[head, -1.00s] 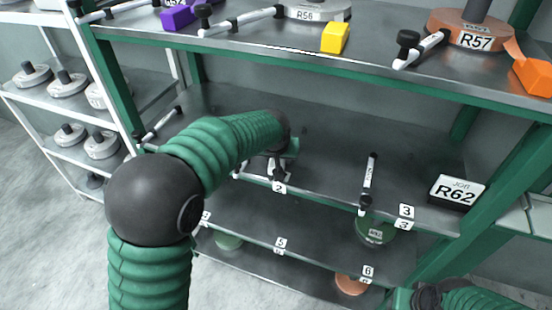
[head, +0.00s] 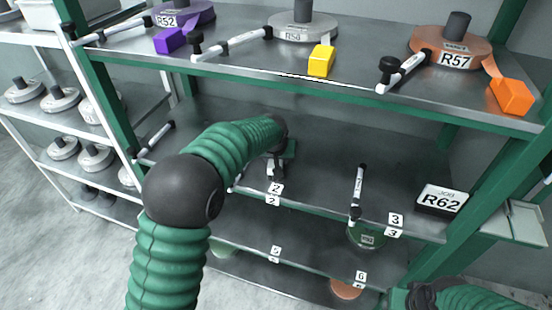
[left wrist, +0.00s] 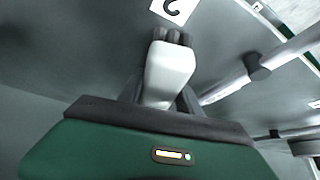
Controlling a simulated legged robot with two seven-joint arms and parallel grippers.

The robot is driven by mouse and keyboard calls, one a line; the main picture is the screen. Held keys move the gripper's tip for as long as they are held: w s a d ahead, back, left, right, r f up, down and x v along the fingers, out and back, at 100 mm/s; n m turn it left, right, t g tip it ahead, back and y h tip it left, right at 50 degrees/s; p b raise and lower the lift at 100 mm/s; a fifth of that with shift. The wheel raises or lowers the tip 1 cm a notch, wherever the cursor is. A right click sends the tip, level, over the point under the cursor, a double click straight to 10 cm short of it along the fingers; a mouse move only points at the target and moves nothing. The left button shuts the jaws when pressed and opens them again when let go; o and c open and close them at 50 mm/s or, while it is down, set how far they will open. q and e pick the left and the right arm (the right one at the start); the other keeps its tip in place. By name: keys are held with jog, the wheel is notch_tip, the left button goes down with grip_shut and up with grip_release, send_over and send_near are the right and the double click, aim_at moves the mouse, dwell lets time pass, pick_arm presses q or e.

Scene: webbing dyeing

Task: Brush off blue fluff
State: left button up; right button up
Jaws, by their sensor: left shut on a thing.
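My left gripper (head: 277,172) reaches onto the middle shelf, behind the label 2, largely hidden by my arm in the head view. In the left wrist view, the gripper (left wrist: 168,100) is shut on a white piece (left wrist: 170,72) with dark rounded ends. I cannot tell whether this piece is a brush. The piece points toward the shelf's numbered label (left wrist: 174,10). I see no blue fluff in either view. Part of my right arm shows at the lower right of the head view, but its gripper is not in view.
The middle shelf (head: 320,165) holds a black-and-white stick (head: 358,190) and a sign R62 (head: 442,199). The upper shelf carries reels, including orange R57 (head: 450,50), a yellow block (head: 321,61) and an orange block (head: 511,97). A white rack (head: 50,165) stands left.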

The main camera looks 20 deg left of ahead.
pick_arm(q)
jog(key=shift+r+p, duration=2.2)
jog(key=shift+r, duration=0.85)
